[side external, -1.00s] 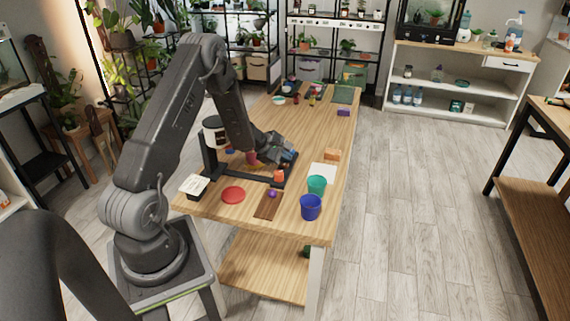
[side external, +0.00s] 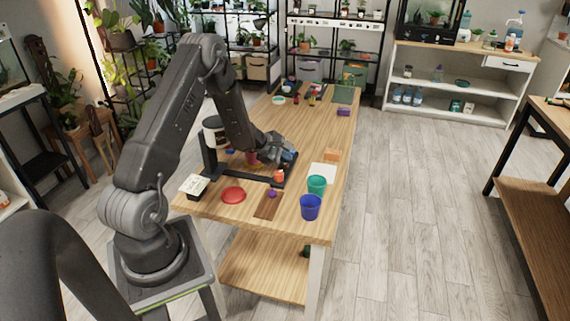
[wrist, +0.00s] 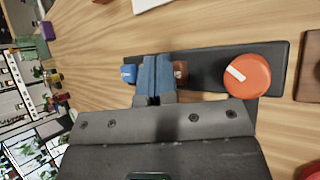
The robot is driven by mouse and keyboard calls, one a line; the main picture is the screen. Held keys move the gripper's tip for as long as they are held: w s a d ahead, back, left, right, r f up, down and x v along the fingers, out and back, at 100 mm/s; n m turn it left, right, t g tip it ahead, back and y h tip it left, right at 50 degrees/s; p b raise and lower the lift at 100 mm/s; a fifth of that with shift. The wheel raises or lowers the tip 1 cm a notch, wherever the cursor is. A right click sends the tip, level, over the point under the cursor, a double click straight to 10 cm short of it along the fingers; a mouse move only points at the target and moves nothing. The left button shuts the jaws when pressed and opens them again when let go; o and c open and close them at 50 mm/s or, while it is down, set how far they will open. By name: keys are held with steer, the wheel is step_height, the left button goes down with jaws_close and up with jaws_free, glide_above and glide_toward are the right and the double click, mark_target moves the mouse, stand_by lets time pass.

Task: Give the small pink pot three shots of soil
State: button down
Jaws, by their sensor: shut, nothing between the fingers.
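A soil dispenser with a white hopper (side external: 215,131) stands on a black frame at the left of the wooden table. The dispenser's black bar (wrist: 215,62) carries a blue button (wrist: 129,73), a brown button (wrist: 180,70) and a round orange knob (wrist: 247,75) with a white mark. My gripper (wrist: 155,75) is shut and empty, its fingers over the bar between the blue and brown buttons. I cannot tell whether they touch a button.
A teal cup (side external: 317,186) and a blue cup (side external: 311,208) stand at the near right edge. The table's middle beyond my gripper is clear.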

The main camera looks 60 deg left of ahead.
steer(key=shift+r, duration=0.65)
steer(key=shift+r, duration=0.1)
steer(key=shift+r, duration=2.45)
stand_by(0.5)
step_height(320, 180, up, 4)
steer(key=shift+f, duration=0.1)
steer(key=shift+f, duration=0.15)
steer(key=shift+f, duration=4.3)
steer(key=shift+f, duration=0.15)
